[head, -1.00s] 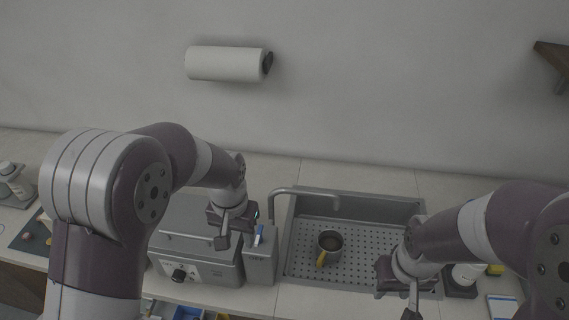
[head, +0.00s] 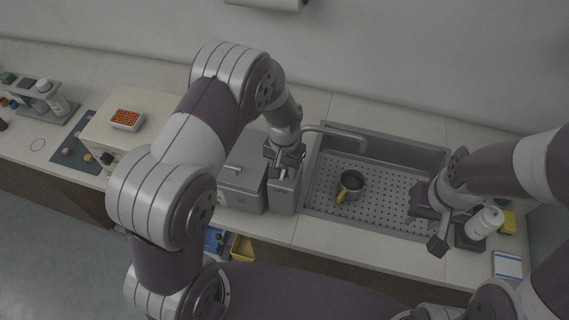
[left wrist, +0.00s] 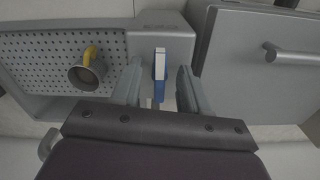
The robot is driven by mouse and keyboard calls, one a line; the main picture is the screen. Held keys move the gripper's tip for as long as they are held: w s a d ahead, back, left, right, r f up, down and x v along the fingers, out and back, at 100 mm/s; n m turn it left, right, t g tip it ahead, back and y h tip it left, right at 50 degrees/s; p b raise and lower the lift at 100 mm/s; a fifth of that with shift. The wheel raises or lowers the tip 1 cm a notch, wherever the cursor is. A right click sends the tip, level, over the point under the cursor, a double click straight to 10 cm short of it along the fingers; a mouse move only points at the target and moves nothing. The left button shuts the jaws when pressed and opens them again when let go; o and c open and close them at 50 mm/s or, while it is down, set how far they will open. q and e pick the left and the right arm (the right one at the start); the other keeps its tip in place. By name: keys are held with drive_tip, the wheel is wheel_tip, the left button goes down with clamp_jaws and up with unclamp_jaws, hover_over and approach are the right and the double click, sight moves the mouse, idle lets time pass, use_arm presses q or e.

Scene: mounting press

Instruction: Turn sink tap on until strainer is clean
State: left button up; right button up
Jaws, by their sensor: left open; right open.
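The strainer (head: 351,184) is a dark metal cup with a yellow handle and brown contents, standing in the sink (head: 313,193). It also shows in the left wrist view (left wrist: 88,73). The grey tap spout (head: 345,134) reaches over the sink from its back left; no water is visible. A blue-and-white lever (left wrist: 160,66) sits on the grey box (left wrist: 168,27) beside the sink. My left gripper (head: 284,165) is above this box; in the left wrist view its open fingers (left wrist: 158,88) stand either side of the lever, apart from it. My right gripper (head: 430,228) is open and empty near the sink's right front.
A grey machine with a bar handle (left wrist: 290,54) stands close to the lever box. A white bottle (head: 486,222), a yellow sponge (head: 507,222) and a blue-and-white card (head: 508,265) are at the right. An orange-filled tray (head: 127,119) sits on a box at left.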

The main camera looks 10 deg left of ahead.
use_arm(q)
drive_tip(key=shift+s, duration=0.2)
drive_tip(key=shift+w, duration=0.15)
clamp_jaws()
drive_tip(key=shift+m, duration=0.4)
drive_tip(key=m+b, duration=0.1)
drive_tip(key=m, duration=0.2)
drive_tip(key=shift+w+m, duration=0.1)
drive_tip(key=shift+m, duration=0.3)
drive_tip(key=m+b, duration=0.1)
drive_tip(key=m, duration=0.8)
drive_tip(key=shift+a, duration=0.1)
drive_tip(key=shift+m+b, duration=0.45)
drive_tip(key=shift+m, duration=1.65)
